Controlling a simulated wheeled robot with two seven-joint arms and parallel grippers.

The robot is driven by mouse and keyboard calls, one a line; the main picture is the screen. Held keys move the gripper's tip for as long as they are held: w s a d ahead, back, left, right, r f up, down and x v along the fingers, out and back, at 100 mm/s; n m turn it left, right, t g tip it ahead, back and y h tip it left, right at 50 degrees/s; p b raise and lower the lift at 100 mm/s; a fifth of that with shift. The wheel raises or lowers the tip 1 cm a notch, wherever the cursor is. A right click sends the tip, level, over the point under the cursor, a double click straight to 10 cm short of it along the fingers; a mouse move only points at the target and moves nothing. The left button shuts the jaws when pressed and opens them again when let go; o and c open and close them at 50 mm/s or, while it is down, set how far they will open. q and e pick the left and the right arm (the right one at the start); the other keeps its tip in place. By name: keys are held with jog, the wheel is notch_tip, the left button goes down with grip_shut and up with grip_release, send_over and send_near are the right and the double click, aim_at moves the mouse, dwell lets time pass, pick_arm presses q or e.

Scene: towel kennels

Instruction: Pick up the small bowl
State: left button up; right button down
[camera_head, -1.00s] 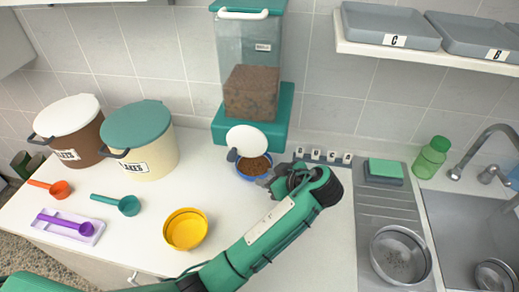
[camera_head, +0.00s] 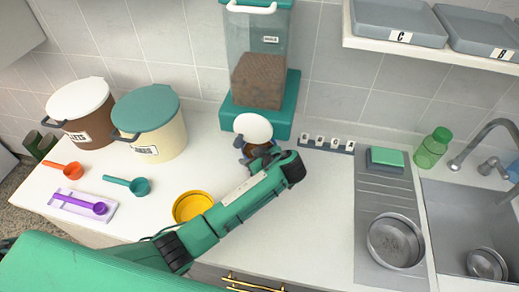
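A small bowl of brown kibble (camera_head: 260,149) stands under the clear food dispenser, below its round white flap (camera_head: 253,128). Only a little of the bowl shows; my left gripper and wrist cover most of it. My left gripper (camera_head: 257,160) is at the bowl, its grey fingers low at the front and side of it. Whether the fingers touch or grip the bowl is hidden. A yellow bowl (camera_head: 190,204) stands on the counter, partly behind my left forearm. My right gripper is not in view.
The dispenser (camera_head: 262,75) stands against the wall. Two lidded bins (camera_head: 150,120) and scoops (camera_head: 130,185) are on the left. A metal bowl (camera_head: 395,240) sits on the drainer by the sink (camera_head: 455,215). The counter right of my forearm is clear.

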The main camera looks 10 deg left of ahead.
pick_arm(q)
jog(key=shift+x, duration=1.15)
jog(key=shift+s+d, duration=0.1)
grip_shut()
